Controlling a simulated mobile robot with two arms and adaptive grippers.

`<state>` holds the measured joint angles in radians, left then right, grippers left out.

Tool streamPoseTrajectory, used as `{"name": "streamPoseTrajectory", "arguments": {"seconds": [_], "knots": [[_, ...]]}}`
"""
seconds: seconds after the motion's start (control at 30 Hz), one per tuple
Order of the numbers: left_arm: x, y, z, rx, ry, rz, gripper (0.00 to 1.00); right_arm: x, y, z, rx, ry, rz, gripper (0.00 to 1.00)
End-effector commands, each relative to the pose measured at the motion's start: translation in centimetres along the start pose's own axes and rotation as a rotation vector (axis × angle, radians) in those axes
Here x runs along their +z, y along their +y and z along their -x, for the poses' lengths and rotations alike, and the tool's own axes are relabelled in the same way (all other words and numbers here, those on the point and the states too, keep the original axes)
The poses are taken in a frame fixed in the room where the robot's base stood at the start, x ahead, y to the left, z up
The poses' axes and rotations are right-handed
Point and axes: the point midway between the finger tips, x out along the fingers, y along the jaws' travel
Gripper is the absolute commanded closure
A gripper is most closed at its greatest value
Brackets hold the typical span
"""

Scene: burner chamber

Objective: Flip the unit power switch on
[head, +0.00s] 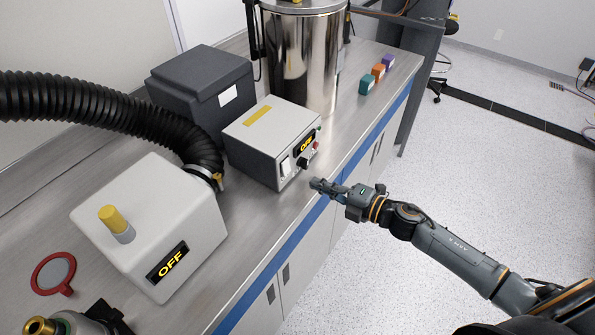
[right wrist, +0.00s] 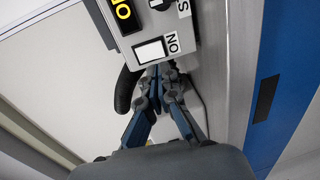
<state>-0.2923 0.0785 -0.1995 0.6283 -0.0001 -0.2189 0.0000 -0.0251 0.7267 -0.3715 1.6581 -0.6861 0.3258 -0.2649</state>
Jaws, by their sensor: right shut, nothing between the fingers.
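A grey control box (head: 271,141) stands on the bench with a lit display reading OFF (head: 306,143). A white rocker switch (head: 286,166) sits at the left end of its front panel. In the right wrist view the switch (right wrist: 151,51) shows upside down beside a label (right wrist: 174,43) reading ON. My right gripper (head: 316,184) is shut and empty, just in front of the panel near the bench's front edge. In the right wrist view its closed fingertips (right wrist: 160,73) are close below the switch; I cannot tell whether they touch the box. My left gripper is not in view.
A white box (head: 150,222) with a yellow-topped knob and an OFF display stands at front left, joined to a black hose (head: 110,103). A dark box (head: 200,87) and a steel cylinder (head: 305,60) stand behind. Small coloured blocks (head: 378,71) lie farther right.

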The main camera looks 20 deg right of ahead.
Motion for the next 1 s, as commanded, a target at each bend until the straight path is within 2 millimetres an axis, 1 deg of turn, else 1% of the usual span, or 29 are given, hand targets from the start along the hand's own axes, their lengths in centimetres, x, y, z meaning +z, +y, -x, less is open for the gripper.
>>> {"name": "streamPoseTrajectory", "arguments": {"seconds": [0.03,0.2,0.3,0.4,0.57,0.87,0.97,1.0], "knots": [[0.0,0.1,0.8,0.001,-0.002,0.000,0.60,0.0,0.6,-1.3,0.004,0.000,0.000,1.00],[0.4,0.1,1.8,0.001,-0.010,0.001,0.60,0.0,0.5,-4.5,0.003,-0.001,-0.002,1.00],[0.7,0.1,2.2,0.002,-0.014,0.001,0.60,0.0,0.3,-5.8,0.000,-0.001,-0.002,1.00],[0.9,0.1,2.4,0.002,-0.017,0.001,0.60,0.0,0.2,-6.6,0.000,0.000,-0.001,1.00],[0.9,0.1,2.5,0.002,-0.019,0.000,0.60,-0.1,0.0,-7.1,-0.001,0.001,0.000,1.00],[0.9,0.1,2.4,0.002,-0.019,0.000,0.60,-0.1,-0.1,-7.1,0.000,0.001,0.000,1.00],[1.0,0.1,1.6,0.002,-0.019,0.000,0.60,-0.1,-0.4,-7.3,0.011,0.001,0.000,1.00],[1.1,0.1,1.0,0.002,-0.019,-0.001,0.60,-0.1,-0.6,-7.4,0.020,0.001,-0.001,1.00]]}}
